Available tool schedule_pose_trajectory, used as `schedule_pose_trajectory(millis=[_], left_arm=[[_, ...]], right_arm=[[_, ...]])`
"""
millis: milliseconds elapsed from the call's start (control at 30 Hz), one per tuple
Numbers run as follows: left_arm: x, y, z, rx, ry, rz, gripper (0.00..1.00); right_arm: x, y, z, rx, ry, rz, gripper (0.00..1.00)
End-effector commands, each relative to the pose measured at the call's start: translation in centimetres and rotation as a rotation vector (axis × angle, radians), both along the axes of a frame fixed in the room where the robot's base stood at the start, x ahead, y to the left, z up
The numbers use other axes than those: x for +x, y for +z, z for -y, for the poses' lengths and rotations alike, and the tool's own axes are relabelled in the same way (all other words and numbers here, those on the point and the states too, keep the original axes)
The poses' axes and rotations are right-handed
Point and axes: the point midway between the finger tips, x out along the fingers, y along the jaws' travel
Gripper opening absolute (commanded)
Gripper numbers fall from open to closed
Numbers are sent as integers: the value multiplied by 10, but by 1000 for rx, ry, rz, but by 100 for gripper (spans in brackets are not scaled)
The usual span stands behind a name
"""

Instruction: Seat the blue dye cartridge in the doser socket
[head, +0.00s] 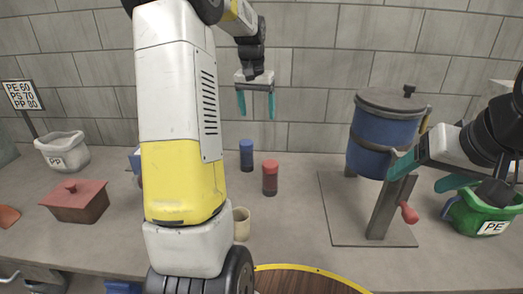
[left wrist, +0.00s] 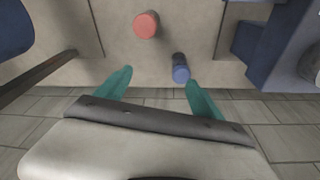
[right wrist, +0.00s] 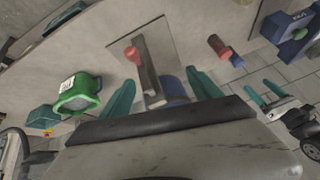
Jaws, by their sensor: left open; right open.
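The blue dye cartridge (head: 246,155) stands upright on the bench by the back wall. It also shows in the left wrist view (left wrist: 181,69) and the right wrist view (right wrist: 237,61). My left gripper (head: 256,112) is open and empty, well above the cartridge, fingers pointing down. A blue machine, perhaps the doser (right wrist: 290,28), shows in the right wrist view and at the right of the left wrist view (left wrist: 268,48). My left arm hides most of it in the head view; I cannot make out its socket. My right gripper (head: 412,182) is open and empty near the blue drum.
A red cartridge (head: 270,178) stands just in front of the blue one, with a beige cup (head: 241,224) nearer. The lidded blue drum (head: 374,135) stands on a plate at right, beside a green bin (head: 482,212). A lidded box (head: 78,203) and white bin (head: 62,151) are left.

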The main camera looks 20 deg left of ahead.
Motion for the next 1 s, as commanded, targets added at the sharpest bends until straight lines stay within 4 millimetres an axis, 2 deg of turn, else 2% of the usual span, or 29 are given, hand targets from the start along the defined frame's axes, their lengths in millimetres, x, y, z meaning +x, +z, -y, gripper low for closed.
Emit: schedule_pose_trajectory(millis=[33, 200, 400, 500, 633, 1000], left_arm=[[15, -18, -10, 2, 7, -25, 77], [53, -71, -43, 8, 26, -96, 77], [77, -127, -73, 10, 46, -159, 77], [82, -141, -80, 10, 51, -174, 77], [84, -151, -84, 10, 54, -183, 77], [82, -193, -78, 10, 52, -186, 77]], right_arm=[[0, 0, 0, 0, 0, 0, 73], [0, 0, 0, 0, 0, 0, 73], [0, 0, 0, 0, 0, 0, 73], [0, 0, 0, 0, 0, 0, 73], [0, 0, 0, 0, 0, 0, 73], [0, 0, 0, 0, 0, 0, 73]])
